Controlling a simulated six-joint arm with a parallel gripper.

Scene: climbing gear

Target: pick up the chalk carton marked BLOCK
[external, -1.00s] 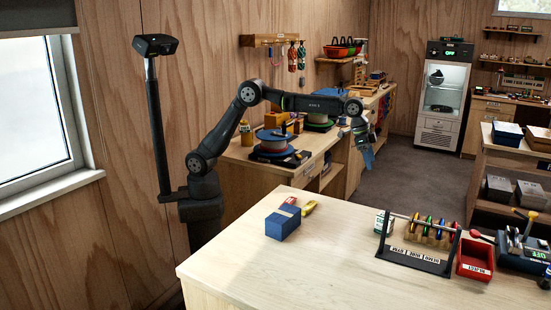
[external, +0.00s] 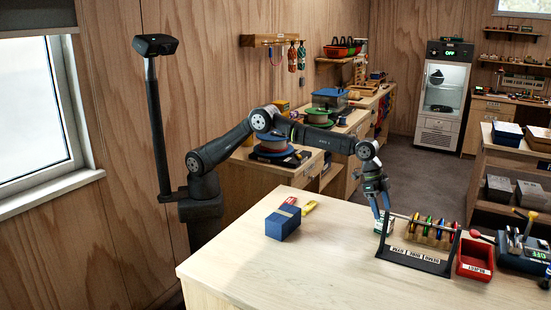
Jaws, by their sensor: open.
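A small white and green carton (external: 384,226) stands on the light wooden table at the left end of the rack. I cannot read its marking, so I cannot tell for sure that it says BLOCK. My gripper (external: 381,211) points down at this carton, with its open fingers at or just above the carton's top. The fingers hide part of the carton, and I cannot tell whether they touch it. A larger blue box (external: 282,223) sits apart at the left on the same table; no marking on it is legible.
A dark rack (external: 420,262) with a bar and coloured pieces stands close on the carton's right. A red bin (external: 474,260) and a dark blue tool caddy (external: 522,254) are farther right. The table's front is clear.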

